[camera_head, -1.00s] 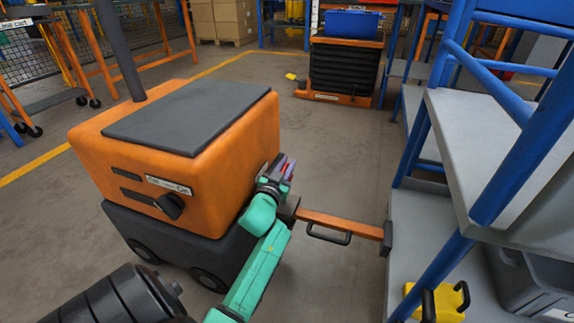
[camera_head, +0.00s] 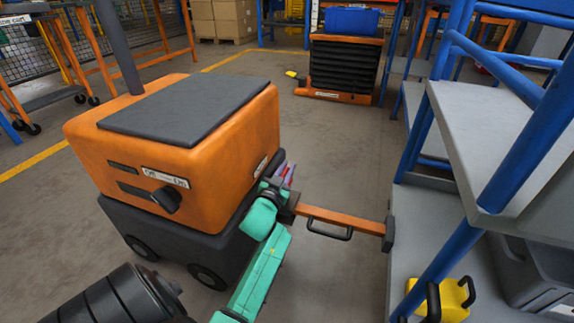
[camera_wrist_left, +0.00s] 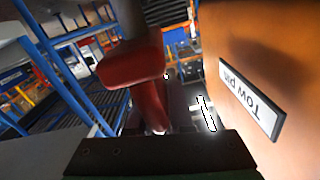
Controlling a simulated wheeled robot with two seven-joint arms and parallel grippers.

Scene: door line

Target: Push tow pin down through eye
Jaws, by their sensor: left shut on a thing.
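The tow pin (camera_wrist_left: 130,68) is red with a crosswise handle and fills the middle of the left wrist view. In the head view only a small reddish part (camera_head: 287,173) of it shows. My left gripper (camera_head: 277,186) is shut on it, beside the right side of the orange tugger (camera_head: 190,140). An orange drawbar (camera_head: 340,218) with a black handle runs from below the gripper to the grey cart. The gripper hides the eye and the pin's lower end, so I cannot tell how deep the pin sits. A "Tow pin" label (camera_wrist_left: 250,98) is on the tugger. My right gripper is out of view.
A grey cart with blue posts (camera_head: 445,255) stands at the right, with a yellow black-handled object (camera_head: 446,300) on its low deck. A black bellows lift (camera_head: 345,65) with a blue bin stands at the back. The floor between is clear.

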